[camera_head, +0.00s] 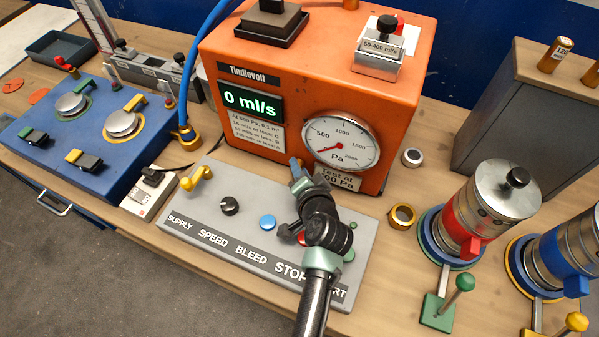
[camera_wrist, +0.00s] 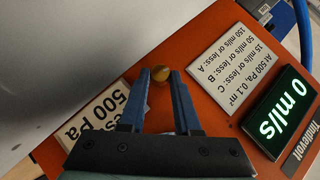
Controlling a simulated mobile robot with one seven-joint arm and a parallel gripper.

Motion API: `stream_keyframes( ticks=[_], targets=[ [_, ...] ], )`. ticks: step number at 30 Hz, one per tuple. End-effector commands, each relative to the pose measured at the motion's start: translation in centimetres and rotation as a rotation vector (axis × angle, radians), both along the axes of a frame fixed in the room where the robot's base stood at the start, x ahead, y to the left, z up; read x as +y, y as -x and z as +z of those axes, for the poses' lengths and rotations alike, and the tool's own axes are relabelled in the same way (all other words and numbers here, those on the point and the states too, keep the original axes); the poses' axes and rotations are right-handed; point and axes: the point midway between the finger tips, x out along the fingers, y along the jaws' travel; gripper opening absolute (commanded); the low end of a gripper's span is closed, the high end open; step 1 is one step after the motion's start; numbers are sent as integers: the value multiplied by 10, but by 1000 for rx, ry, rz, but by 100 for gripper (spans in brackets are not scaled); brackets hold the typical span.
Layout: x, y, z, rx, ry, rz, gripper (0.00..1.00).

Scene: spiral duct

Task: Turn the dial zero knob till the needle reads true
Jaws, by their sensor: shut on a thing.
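The round white dial gauge (camera_head: 341,140) is on the front of the orange machine (camera_head: 300,70). It is marked in Pa, and its red needle (camera_head: 328,149) points to the lower left, at the low end of the scale. My gripper (camera_head: 295,164) reaches the machine's front just left of and below the dial. In the wrist view my gripper (camera_wrist: 161,80) is shut on a small round brass-coloured knob (camera_wrist: 160,75), held between the two blue fingertips. In the head view the fingers hide the knob. The needle's exact reading is too small to tell.
A green display (camera_head: 252,104) reads 0 ml/s. The grey control panel (camera_head: 190,215), with a yellow lever (camera_head: 197,178) and black knob (camera_head: 229,205), lies under my arm. A "Test at 500 Pa" label (camera_wrist: 97,118) sits beside the fingers.

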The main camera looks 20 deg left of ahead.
Motion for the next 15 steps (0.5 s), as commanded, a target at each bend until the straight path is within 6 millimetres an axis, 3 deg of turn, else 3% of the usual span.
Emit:
stream_keyframes(
  ticks=[14,15],
  targets=[
    [0,1,-1,4,-16,0,0],
    [0,1,-1,4,-16,0,37]
  ],
)
